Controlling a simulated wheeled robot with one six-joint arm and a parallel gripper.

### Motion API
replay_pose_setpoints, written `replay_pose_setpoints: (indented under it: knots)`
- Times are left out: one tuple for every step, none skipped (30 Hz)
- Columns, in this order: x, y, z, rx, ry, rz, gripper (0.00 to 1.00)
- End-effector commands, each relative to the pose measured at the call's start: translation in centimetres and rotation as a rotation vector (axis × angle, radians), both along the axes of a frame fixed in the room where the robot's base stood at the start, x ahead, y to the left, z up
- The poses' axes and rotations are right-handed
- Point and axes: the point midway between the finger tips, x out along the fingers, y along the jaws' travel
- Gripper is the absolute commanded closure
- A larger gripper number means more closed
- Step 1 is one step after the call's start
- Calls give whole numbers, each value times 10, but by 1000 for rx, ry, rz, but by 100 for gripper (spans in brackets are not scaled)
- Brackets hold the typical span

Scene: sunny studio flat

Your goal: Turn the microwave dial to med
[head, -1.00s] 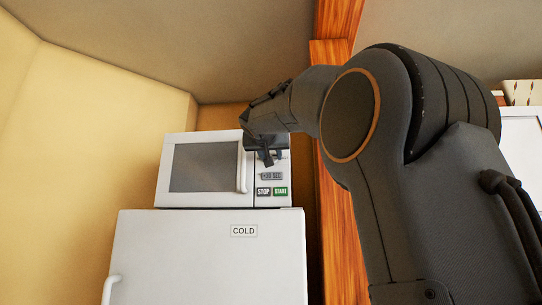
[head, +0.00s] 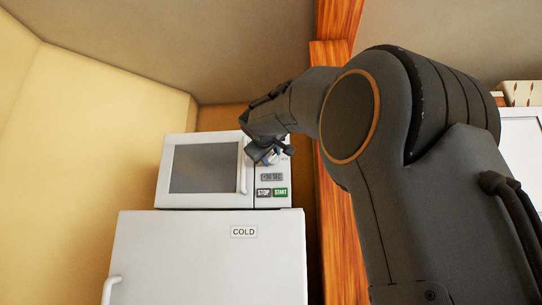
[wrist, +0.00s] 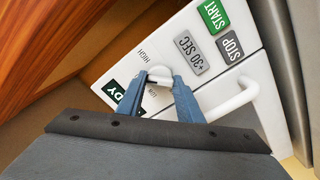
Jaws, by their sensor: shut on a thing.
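The white microwave (head: 210,201) stands on top of the fridge, its door shut. My gripper (head: 268,154) is at the upper part of its control panel and covers the dial in the head view. In the wrist view my gripper (wrist: 160,79) has its two blue-grey fingers closed around the pale dial (wrist: 159,71), one on each side. The word HIGH (wrist: 147,55) reads beside the dial; another small label is partly hidden by the fingers. I cannot tell which mark the dial points to.
The panel has a +30 SEC button (wrist: 184,52), STOP (wrist: 230,47) and START (wrist: 214,15). The white door handle (wrist: 236,99) curves close to the fingers. The fridge (head: 205,255) marked COLD is below. A wooden post (head: 337,180) stands to the right.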

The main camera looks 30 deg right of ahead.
Motion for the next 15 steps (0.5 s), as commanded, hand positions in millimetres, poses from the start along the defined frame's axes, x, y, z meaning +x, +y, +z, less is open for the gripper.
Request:
replay_pose_setpoints:
  knots:
    - [0, 0, 0, -29, 21, -1, 90]
    - [0, 0, 0, -46, 33, -1, 90]
    - [0, 0, 0, -69, 48, -1, 90]
    - [0, 0, 0, -85, 59, -1, 90]
    - [0, 0, 0, -99, 69, -1, 90]
    - [0, 0, 0, -118, 81, -1, 90]
    - [0, 0, 0, -131, 90, -1, 90]
    - [0, 0, 0, -143, 98, -1, 90]
    - [0, 0, 0, -157, 108, -1, 90]
    - [0, 0, 0, -167, 115, -1, 90]
    - [0, 0, 0, -176, 120, -1, 90]
    - [0, 0, 0, -187, 128, -1, 90]
    - [0, 0, 0, -193, 132, -1, 90]
    - [0, 0, 0, -199, 136, -1, 90]
    - [0, 0, 0, -206, 141, -1, 90]
